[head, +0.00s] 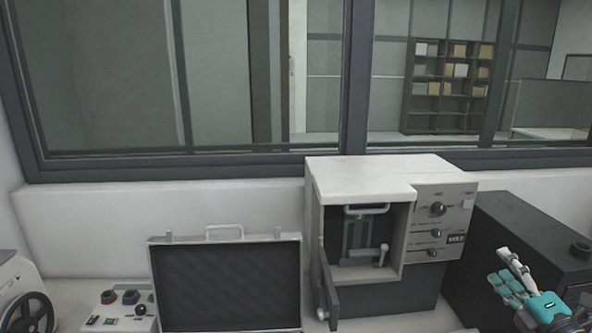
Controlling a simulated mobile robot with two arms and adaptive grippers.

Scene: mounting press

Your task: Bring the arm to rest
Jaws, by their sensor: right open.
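My right gripper (518,282) is at the lower right of the head view, in front of the black cabinet and to the right of the mounting press. It has teal and white fingers, stands open and holds nothing that I can see. The mounting press (372,178) is a pale box with its small door (331,290) swung open at the left. A handle and a small lever show inside its chamber. My left gripper is not in view.
An open case (225,283) with a dark lining stands left of the press. A control box (122,308) with knobs sits farther left, beside a machine with a black wheel (28,314). A black cabinet (532,240) stands right of the press. A window runs behind.

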